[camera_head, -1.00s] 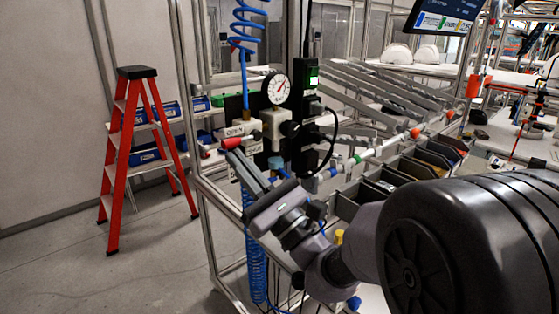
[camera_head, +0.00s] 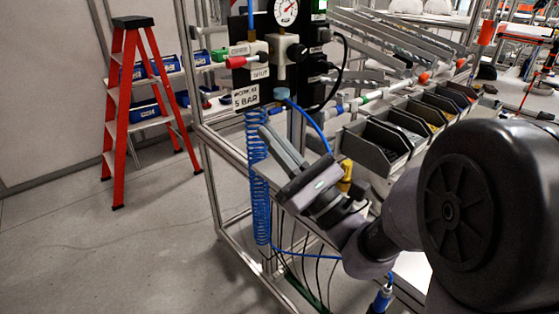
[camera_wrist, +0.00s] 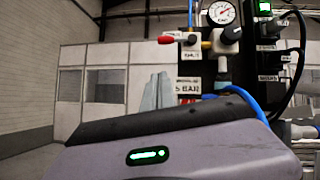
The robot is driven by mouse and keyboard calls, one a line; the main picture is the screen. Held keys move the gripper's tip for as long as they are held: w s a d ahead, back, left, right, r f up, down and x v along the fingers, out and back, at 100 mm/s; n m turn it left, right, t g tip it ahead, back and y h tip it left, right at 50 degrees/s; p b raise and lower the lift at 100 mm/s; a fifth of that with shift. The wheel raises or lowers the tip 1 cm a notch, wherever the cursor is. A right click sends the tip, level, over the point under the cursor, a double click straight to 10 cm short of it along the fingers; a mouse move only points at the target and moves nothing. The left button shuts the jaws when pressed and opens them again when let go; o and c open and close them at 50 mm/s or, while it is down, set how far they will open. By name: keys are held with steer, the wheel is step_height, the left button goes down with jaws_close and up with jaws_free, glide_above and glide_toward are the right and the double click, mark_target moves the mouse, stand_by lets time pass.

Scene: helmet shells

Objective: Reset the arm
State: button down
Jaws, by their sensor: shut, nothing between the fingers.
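My gripper (camera_head: 269,134) is shut and empty. Its two long grey fingers lie close together and point up and left, in front of the workstation frame just below the "5 BAR" label. In the wrist view the fingers (camera_wrist: 157,92) stand up behind the dark wrist housing, in front of the valve panel. The panel carries a round pressure gauge (camera_head: 286,11), which also shows in the wrist view (camera_wrist: 221,12). A red-handled valve (camera_head: 237,62) sits on the panel, left of and above the fingertips. I cannot tell the exact gap between the fingers and the panel.
A blue coiled hose (camera_head: 258,190) hangs just left of my gripper. Grey bins (camera_head: 372,148) stand in a row to its right. A red stepladder (camera_head: 130,100) stands at the left. The floor between ladder and frame is clear.

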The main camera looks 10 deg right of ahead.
steer(key=v, duration=0.2)
steer(key=shift+s+f+b, duration=0.1)
steer(key=shift+s+b, duration=0.2)
steer(key=shift+s, duration=0.05)
